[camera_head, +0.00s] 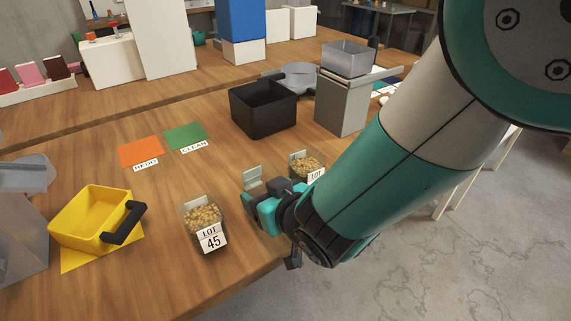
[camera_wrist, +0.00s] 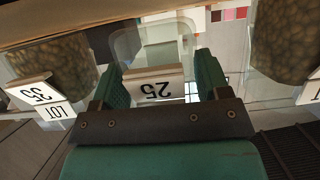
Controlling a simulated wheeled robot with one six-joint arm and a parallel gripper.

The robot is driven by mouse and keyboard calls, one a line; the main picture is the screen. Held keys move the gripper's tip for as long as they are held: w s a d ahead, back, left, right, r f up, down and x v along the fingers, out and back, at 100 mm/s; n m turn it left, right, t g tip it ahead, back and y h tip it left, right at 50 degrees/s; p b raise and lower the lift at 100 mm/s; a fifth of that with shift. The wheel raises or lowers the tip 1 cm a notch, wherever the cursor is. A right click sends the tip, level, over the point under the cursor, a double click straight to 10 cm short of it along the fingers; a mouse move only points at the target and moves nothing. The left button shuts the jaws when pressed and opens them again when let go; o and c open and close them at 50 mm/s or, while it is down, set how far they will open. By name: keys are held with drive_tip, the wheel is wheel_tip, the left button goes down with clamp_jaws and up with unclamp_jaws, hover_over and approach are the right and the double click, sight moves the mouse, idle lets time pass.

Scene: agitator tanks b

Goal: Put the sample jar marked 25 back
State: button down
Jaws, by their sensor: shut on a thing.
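The sample jar marked 25 (camera_wrist: 155,88) is held between the fingers of my gripper (camera_wrist: 162,80) in the wrist view, with its label upside down there. The jar is clear and looks empty. In the head view its top (camera_head: 252,174) shows just beyond my gripper (camera_head: 262,207), which hides the rest. I cannot tell whether its base touches the table. It is between two filled jars: the LOT 45 jar (camera_head: 204,222) to the left and another LOT jar (camera_head: 306,167) to the right, its number covered. The wrist view shows a jar marked 35 (camera_wrist: 55,68).
A yellow scoop-like bin (camera_head: 90,222) with a black handle stands at left. Orange REDO (camera_head: 141,151) and green CLEAN (camera_head: 186,136) mats lie behind. A black bin (camera_head: 262,108) and a grey stand (camera_head: 341,105) with a clear tray are at the back. Bare wood lies between.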

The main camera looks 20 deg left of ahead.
drive_tip(key=shift+f, duration=0.25)
drive_tip(key=shift+f, duration=0.2)
drive_tip(key=shift+c, duration=0.5)
unclamp_jaws()
